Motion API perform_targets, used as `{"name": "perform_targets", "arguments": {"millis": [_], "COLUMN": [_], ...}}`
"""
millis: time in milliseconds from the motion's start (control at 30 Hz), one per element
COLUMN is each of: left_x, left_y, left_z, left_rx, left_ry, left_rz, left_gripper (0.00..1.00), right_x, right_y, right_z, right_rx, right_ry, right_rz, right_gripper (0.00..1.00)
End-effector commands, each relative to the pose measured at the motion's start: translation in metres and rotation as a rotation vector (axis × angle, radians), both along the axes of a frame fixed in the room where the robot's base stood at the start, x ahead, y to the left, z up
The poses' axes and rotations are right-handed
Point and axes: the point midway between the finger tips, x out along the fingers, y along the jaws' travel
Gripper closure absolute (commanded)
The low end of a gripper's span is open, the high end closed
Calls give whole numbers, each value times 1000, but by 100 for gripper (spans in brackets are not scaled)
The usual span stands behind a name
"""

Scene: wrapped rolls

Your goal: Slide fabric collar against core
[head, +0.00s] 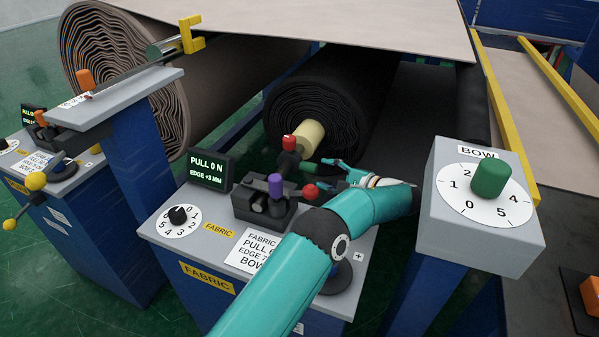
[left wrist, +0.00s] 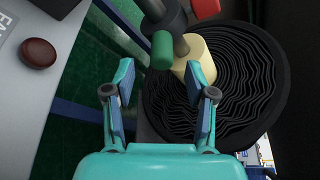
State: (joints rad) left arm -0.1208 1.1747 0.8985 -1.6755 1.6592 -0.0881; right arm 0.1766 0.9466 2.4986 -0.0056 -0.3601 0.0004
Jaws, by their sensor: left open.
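A black fabric roll (head: 305,105) lies under the table sheet, with a cream core (head: 308,138) sticking out of its near end. The wrist view shows the core (left wrist: 198,50) and the roll's wavy layers (left wrist: 250,85). A dark grey round piece on a shaft (left wrist: 165,22), perhaps the collar, and a green grip (left wrist: 162,50) stand beside the core's end; I cannot tell whether they touch it. My left gripper (head: 336,170) is open just in front of the roll. In the wrist view its fingers (left wrist: 160,76) are apart with nothing between them, the right fingertip overlapping the core.
A grey console (head: 215,240) with a screen (head: 208,170), dial and red and purple knobs (head: 275,185) stands below my left arm. A BOW dial post (head: 480,205) stands close at right. A brown roll (head: 125,75) is at left. Green floor shows between the stands.

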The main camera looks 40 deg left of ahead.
Motion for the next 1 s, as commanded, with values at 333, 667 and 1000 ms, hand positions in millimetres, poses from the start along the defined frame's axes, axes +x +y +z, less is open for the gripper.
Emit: {"name": "perform_targets", "arguments": {"millis": [333, 667, 1000], "left_x": [4, 7, 7], "left_y": [49, 67, 66], "left_z": [-9, -15, -15], "left_rx": [1, 0, 0], "left_ry": [2, 2, 1], "left_rz": [3, -2, -3], "left_gripper": [44, 44, 73], "right_x": [0, 0, 0], "right_y": [0, 0, 0], "right_z": [9, 10, 10], "right_rx": [0, 0, 0], "right_ry": [0, 0, 0], "right_rz": [0, 0, 0], "right_gripper": [60, 60, 60]}}
